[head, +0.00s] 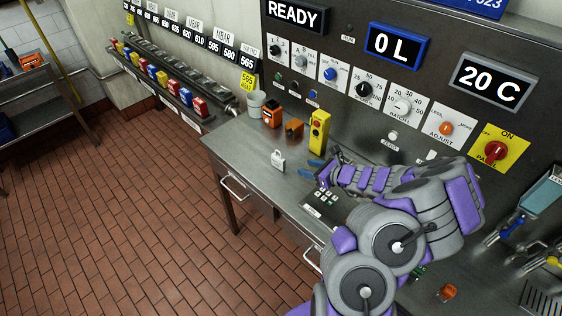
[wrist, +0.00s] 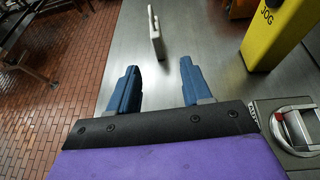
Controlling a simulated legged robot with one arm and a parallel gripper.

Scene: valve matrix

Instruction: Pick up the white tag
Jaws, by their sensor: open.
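The white tag (head: 278,160) stands upright near the front edge of the steel bench and has a small loop on top. In the wrist view the white tag (wrist: 155,34) shows nearly edge-on, beyond my fingertips and between their lines. My gripper (head: 312,176) is to the right of the tag in the head view. In the wrist view my gripper (wrist: 158,72) has its blue fingers apart with nothing between them. The tag is clear of both fingers.
A yellow JOG pendant (head: 319,132) stands behind the gripper, and it shows at upper right in the wrist view (wrist: 277,32). Orange devices (head: 272,112) and a grey cup (head: 256,103) stand farther left. The bench (head: 238,150) is bare left of the tag.

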